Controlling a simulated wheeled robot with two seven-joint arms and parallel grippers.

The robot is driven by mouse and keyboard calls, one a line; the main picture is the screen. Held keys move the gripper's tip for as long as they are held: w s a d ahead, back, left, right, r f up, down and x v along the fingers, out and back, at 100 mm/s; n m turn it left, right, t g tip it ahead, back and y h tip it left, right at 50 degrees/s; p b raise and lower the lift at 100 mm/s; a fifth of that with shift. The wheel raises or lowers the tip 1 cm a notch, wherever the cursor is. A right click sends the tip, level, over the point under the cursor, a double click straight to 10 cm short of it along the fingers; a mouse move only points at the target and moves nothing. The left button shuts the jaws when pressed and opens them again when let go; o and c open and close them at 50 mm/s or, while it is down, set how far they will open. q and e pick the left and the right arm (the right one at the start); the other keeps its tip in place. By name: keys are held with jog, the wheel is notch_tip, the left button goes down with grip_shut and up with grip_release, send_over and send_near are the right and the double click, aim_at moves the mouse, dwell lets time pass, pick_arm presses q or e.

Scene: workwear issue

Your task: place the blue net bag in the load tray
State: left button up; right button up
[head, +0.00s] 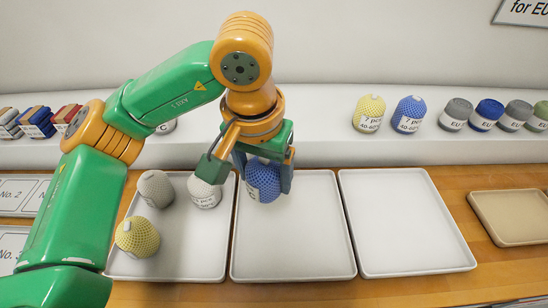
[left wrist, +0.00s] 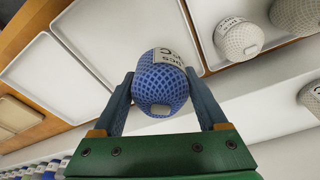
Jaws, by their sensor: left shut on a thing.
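My left gripper (head: 264,180) is shut on a blue net bag (head: 263,182) with a white label. In the left wrist view, the two fingers of the gripper (left wrist: 166,95) press on either side of the blue net bag (left wrist: 160,85). In the head view the bag shows over the back left part of an empty white tray (head: 300,245), the middle of three. Whether it touches the tray is hard to tell. No label shows which tray is the load tray. My right gripper is not in view.
The left white tray (head: 195,262) holds grey, white and yellow net bags. The right white tray (head: 420,235) is empty. A beige tray (head: 515,215) lies farther right. Another blue net bag (head: 409,113) and a yellow one (head: 369,113) stand on the back shelf near rolled bundles (head: 487,114).

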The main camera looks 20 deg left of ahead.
pick_arm(q)
jog(key=w+f, duration=0.1)
jog(key=f, duration=0.1)
jog(key=w+a+f, duration=0.1)
jog(key=w+f, duration=0.1)
jog(key=shift+w+a+f+p, duration=0.2)
jog(key=shift+f+p, duration=0.1)
jog(key=shift+f, duration=0.05)
jog(key=f, duration=0.4)
jog(key=shift+w+a, duration=0.1)
jog(key=shift+w, duration=0.25)
jog(key=shift+f, duration=0.15)
jog(key=o, duration=1.3)
jog(key=r, duration=0.4)
jog(key=s+r, duration=0.1)
jog(key=r, duration=0.3)
jog(key=s+r, duration=0.1)
jog(key=r, duration=0.3)
jog(key=shift+r+p, duration=0.2)
jog(key=shift+p, duration=0.1)
jog(key=shift+f, duration=0.1)
